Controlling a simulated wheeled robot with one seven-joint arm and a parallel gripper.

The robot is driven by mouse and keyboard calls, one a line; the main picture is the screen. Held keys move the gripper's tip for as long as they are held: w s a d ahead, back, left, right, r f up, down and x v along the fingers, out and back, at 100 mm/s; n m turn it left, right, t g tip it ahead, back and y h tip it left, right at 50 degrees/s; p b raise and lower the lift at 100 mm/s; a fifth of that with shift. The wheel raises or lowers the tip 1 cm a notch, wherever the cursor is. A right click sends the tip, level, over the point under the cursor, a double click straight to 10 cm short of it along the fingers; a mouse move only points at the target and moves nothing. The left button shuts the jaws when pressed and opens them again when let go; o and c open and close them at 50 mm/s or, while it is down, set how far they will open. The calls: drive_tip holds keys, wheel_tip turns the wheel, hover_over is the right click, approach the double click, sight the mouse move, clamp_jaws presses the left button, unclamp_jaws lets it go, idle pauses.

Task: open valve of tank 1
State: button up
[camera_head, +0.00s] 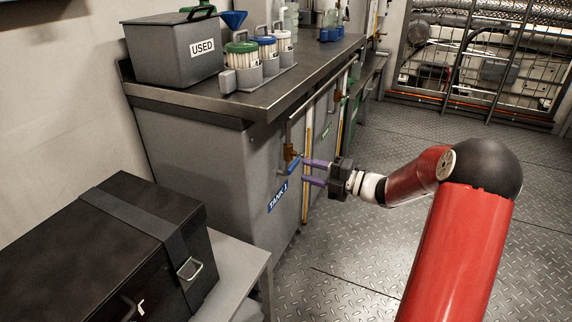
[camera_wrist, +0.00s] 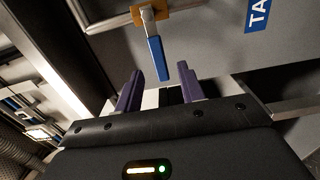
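The tank 1 valve has a blue lever handle (camera_head: 293,166) on a brass fitting (camera_head: 290,152), on the front of the grey tank cabinet above the blue "TANK 1" label (camera_head: 277,197). In the wrist view the blue handle (camera_wrist: 158,58) hangs from a pale stem at the pipe, its free end pointing toward my gripper. My gripper (camera_head: 305,172) has two purple fingers, spread apart and empty. In the wrist view the gripper (camera_wrist: 160,70) has the handle's free end between its fingertips in the picture. I cannot tell whether anything touches.
A grey "USED" box (camera_head: 178,48) and containers with green, blue and white lids (camera_head: 242,62) stand on the counter (camera_head: 270,95). A black case (camera_head: 100,245) sits at the lower left. The metal floor (camera_head: 340,260) beside the tank is clear.

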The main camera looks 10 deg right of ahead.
sight(295, 167)
drive_tip(key=x, duration=0.7)
drive_tip(key=shift+a+b, duration=0.25)
drive_tip(key=shift+b, duration=0.15)
clamp_jaws()
